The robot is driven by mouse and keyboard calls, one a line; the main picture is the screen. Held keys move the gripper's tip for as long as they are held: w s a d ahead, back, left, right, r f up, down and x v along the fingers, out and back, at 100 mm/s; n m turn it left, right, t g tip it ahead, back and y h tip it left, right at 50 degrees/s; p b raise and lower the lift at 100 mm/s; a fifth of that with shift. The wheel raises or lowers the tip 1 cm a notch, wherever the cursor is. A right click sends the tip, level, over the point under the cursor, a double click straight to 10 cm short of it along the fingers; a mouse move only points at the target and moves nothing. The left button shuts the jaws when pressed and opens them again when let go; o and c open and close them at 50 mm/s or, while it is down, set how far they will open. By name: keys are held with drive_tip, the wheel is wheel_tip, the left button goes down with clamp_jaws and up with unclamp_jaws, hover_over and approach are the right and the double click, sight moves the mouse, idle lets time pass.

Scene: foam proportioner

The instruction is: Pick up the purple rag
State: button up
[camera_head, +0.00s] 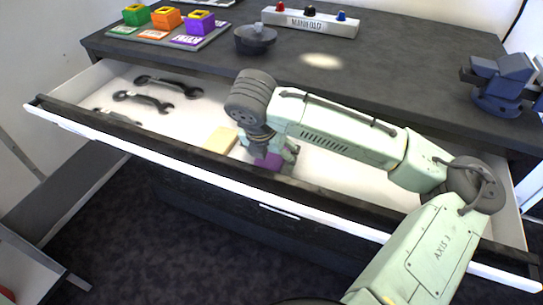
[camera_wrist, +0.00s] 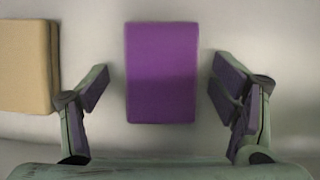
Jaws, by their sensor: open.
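The purple rag (camera_wrist: 162,72) is a flat rectangular block lying on the light drawer floor in the wrist view. In the head view only a small part of the purple rag (camera_head: 268,161) shows below my gripper. My gripper (camera_wrist: 160,98) is open, with one finger to the left of the rag and one to the right, a gap on each side. In the head view my gripper (camera_head: 274,150) reaches down into the open drawer (camera_head: 335,172). Whether the fingertips are level with the rag cannot be told.
A tan block (camera_wrist: 28,66) lies left of the rag; it also shows in the head view (camera_head: 221,140). Several dark wrenches (camera_head: 150,101) lie in the drawer's left part. The drawer's front wall (camera_head: 150,142) is close to my gripper. The worktop (camera_head: 390,75) overhangs behind.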

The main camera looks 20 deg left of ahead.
drive_tip(key=shift+s, duration=0.1)
drive_tip(key=c, duration=1.2)
